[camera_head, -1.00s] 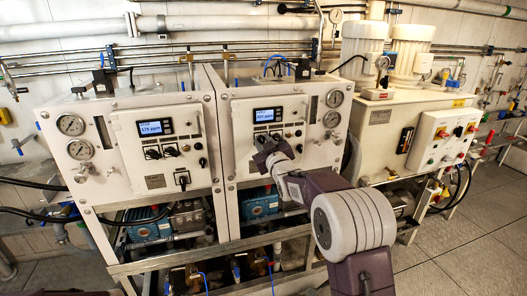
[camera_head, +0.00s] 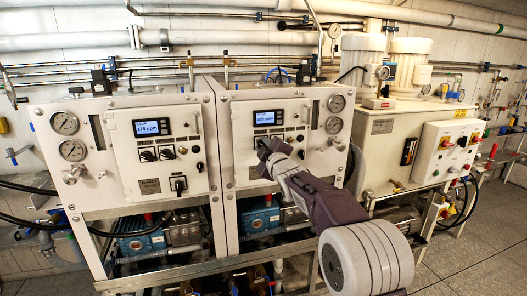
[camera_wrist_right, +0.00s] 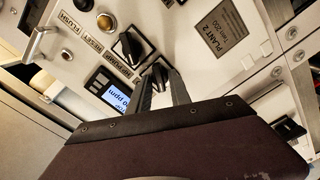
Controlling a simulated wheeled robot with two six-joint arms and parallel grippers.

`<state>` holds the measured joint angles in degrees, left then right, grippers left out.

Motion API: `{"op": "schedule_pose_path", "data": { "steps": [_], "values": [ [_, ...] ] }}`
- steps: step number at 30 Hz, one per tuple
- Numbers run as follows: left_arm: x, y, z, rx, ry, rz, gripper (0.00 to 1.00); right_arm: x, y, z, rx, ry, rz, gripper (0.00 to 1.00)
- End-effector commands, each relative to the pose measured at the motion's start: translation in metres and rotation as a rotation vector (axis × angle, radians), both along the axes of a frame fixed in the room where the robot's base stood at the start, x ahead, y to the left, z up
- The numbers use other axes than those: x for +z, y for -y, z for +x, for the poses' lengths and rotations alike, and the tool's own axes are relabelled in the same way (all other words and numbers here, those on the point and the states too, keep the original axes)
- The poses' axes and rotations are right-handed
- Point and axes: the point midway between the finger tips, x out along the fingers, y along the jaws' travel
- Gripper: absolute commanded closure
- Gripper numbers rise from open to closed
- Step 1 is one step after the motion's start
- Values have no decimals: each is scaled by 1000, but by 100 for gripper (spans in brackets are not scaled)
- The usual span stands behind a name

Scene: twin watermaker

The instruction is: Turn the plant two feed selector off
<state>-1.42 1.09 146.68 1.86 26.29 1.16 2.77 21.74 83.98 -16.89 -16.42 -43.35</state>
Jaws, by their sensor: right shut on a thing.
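The plant two panel (camera_head: 235,170) is the right one of the two white cabinets, with a lit display (camera_head: 264,117). Its "PLANT 2" plate shows in the right wrist view (camera_wrist_right: 226,32). My right gripper (camera_head: 264,147) is at the left end of the row of controls under that display and hides the knob there. In the wrist view my right gripper (camera_wrist_right: 160,84) has its two dark fingers closed on a black selector knob (camera_wrist_right: 159,70). A second black knob (camera_wrist_right: 128,47) sits beside it, free. The held knob's label and pointer are not readable. My left gripper is not in view.
The plant one panel (camera_head: 125,160) with similar knobs stands to the left. Gauges (camera_head: 336,103) and a small valve handle sit on the plant two panel's right side. A bar handle (camera_wrist_right: 41,42) stands out from the panel near the other controls. A control box (camera_head: 445,150) is farther right.

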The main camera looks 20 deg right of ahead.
Motion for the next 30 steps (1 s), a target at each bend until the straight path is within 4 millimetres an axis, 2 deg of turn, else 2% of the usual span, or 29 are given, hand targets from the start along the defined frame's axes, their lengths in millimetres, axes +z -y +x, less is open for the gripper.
{"op": "schedule_pose_path", "data": {
  "steps": [16,17,18,26,30],
  "values": [
    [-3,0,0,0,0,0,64,-1,0,0,-1,-3,-24,100],
    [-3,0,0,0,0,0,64,-1,0,0,-1,-3,-23,70],
    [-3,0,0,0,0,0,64,-1,0,0,-1,-3,-23,67],
    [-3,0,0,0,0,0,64,-1,0,0,0,-1,-23,67],
    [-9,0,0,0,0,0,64,-2,1,-10,0,1,-23,67]
  ]
}}
